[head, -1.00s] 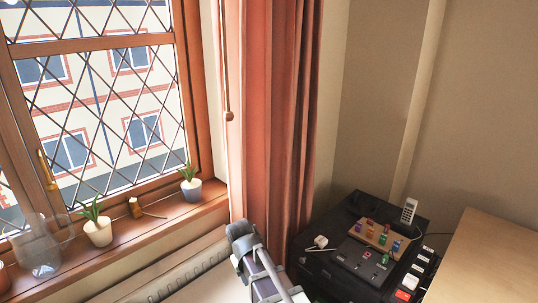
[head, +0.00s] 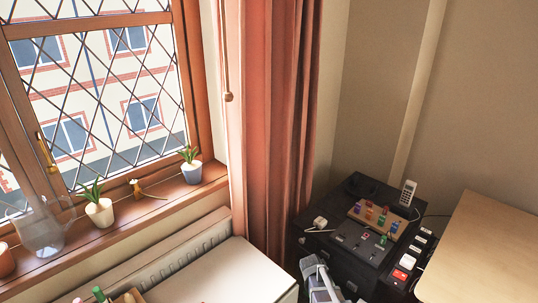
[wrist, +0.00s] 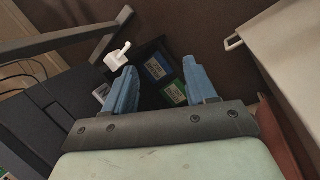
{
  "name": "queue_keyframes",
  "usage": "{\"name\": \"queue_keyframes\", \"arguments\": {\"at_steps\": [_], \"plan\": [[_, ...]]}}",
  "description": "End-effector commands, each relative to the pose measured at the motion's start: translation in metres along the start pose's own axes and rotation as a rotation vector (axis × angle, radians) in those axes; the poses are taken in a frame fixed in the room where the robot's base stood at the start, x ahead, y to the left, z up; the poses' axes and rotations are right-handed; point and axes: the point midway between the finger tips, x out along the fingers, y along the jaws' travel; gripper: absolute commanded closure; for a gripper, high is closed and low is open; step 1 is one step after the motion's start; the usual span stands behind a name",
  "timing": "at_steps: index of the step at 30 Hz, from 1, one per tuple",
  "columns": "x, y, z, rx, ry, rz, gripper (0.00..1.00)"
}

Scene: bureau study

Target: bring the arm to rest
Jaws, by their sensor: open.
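My gripper shows in the wrist view (wrist: 162,88) with its two blue fingers apart and nothing between them. Beyond the fingers lie a dark surface, a white plug-like piece (wrist: 117,57) and small blue and green labelled pieces. In the head view part of my arm (head: 318,280) shows at the bottom edge, right of the white surface; the fingers cannot be seen there.
A dark cabinet (head: 345,250) at the right carries a wooden board (head: 378,220) with coloured pieces, a cordless phone (head: 408,193) and a white plug (head: 319,224). A wooden desk (head: 485,250) stands right. A windowsill (head: 150,212) holds potted plants and a glass jug (head: 40,230).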

Motion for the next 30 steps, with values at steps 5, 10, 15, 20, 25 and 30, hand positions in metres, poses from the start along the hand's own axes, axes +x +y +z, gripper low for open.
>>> {"name": "queue_keyframes", "arguments": {"at_steps": [5,10,15,20,25,30], "plan": [[0.046,-0.027,0.05,0.003,-0.078,-0.067,0.44],[0.079,-0.058,0.098,0.016,-0.151,-0.144,0.44],[0.106,-0.088,0.149,0.032,-0.227,-0.219,0.44],[0.126,-0.116,0.2,0.052,-0.303,-0.288,0.44],[0.139,-0.141,0.248,0.079,-0.375,-0.352,0.44],[0.145,-0.158,0.28,0.1,-0.424,-0.395,0.44]]}}
